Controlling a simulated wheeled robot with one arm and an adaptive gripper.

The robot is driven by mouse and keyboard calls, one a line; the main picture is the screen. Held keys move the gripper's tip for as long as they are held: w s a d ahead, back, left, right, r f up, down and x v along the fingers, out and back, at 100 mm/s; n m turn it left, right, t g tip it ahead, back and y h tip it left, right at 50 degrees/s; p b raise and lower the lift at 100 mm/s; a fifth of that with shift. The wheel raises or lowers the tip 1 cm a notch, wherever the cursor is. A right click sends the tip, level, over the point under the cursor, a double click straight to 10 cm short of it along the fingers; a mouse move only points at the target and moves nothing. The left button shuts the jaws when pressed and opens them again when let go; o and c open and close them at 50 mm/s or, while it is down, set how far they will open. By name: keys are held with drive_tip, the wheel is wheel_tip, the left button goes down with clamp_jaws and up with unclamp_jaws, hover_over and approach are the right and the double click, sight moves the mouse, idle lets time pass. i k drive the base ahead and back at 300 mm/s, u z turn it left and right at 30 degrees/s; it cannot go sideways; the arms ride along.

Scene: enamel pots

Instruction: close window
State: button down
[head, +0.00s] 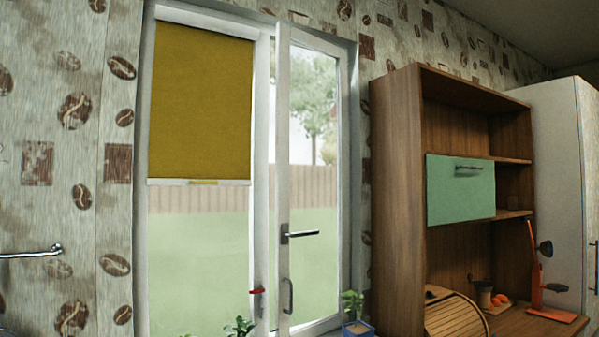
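The window has a white frame and two sashes. The left sash (259,150) is partly covered by a yellow roller blind (200,100) that hangs over its upper half. The right sash (283,190) stands ajar, swung inward, with a gap between it and the left sash. A lever handle (301,235) sticks out to the right from the sash's edge, and a curved grip (289,296) is below it. A red piece (257,291) is on the left sash's edge. My gripper is not in view.
A wooden cabinet (395,180) with a green flap door (460,188) stands right of the window. Potted plants (352,304) (240,326) are at the window's bottom edge. A metal rail (32,253) is on the left wall.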

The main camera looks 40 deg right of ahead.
sight(286, 32)
drive_tip(key=i, duration=0.2)
drive_tip(key=z, duration=0.85)
drive_tip(key=k, duration=1.3)
drive_tip(key=z, duration=0.2)
drive_tip(key=i, duration=0.6)
drive_tip(key=z, duration=0.65)
drive_tip(key=i, duration=0.7)
drive_tip(key=u, duration=0.85)
drive_tip(key=i, duration=0.5)
drive_tip(key=u, duration=0.6)
